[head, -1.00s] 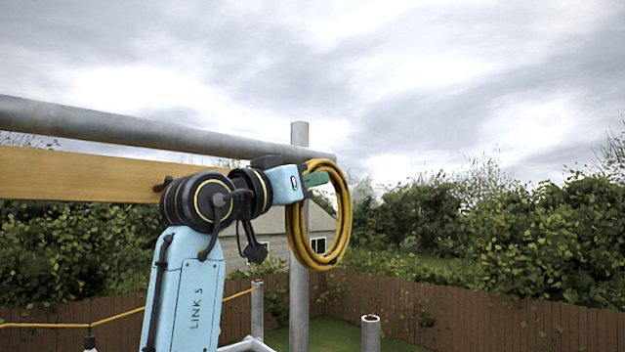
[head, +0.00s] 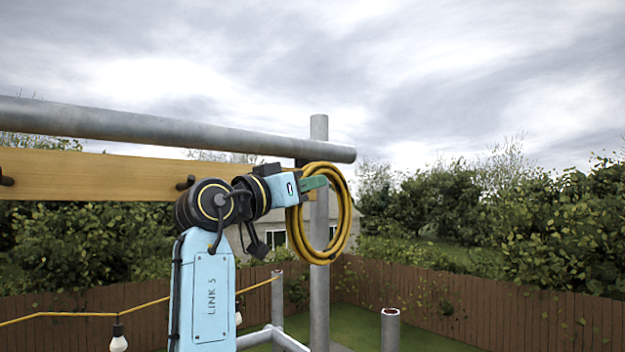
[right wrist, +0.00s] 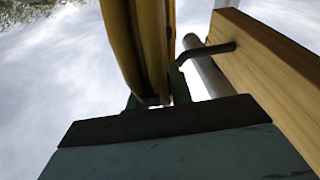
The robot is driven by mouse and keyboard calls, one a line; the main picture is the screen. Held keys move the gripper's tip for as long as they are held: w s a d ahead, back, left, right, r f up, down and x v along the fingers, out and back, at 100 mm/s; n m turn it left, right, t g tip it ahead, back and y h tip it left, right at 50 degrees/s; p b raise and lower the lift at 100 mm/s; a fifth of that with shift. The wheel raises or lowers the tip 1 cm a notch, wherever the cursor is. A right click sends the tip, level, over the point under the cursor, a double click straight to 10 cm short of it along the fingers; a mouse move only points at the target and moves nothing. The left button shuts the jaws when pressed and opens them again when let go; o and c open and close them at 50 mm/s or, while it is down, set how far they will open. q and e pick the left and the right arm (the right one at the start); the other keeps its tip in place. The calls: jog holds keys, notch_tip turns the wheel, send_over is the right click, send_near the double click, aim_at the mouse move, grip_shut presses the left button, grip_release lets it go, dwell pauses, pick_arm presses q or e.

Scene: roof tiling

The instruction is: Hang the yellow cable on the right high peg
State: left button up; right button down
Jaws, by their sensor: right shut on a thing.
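The yellow cable (head: 346,215) is a coiled loop hanging upright from my right gripper (head: 314,183), in front of the grey post in the head view. The gripper's green fingers are shut on the top part of the coil. In the right wrist view the cable (right wrist: 148,45) rises between the fingers. In the head view, two dark pegs show on the board (head: 90,175), one at far left (head: 6,179) and one by my wrist (head: 186,183). My left gripper is out of view.
A grey horizontal pipe (head: 170,128) runs above the board to the upright post (head: 319,290). A short pipe stub (head: 390,330) stands at lower right. A string of bulbs (head: 118,338) hangs at lower left. Open air lies right of the coil.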

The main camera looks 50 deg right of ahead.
jog(key=w, duration=0.1)
jog(key=w+f, duration=0.1)
jog(key=w, duration=0.1)
jog(key=shift+w+d+f+p, duration=0.25)
jog(key=shift+w+d+p, duration=0.1)
dwell(0.3)
dwell(0.4)
jog(key=c, duration=1.2)
grip_release()
jog(key=shift+o, duration=0.2)
jog(key=shift+f, duration=0.15)
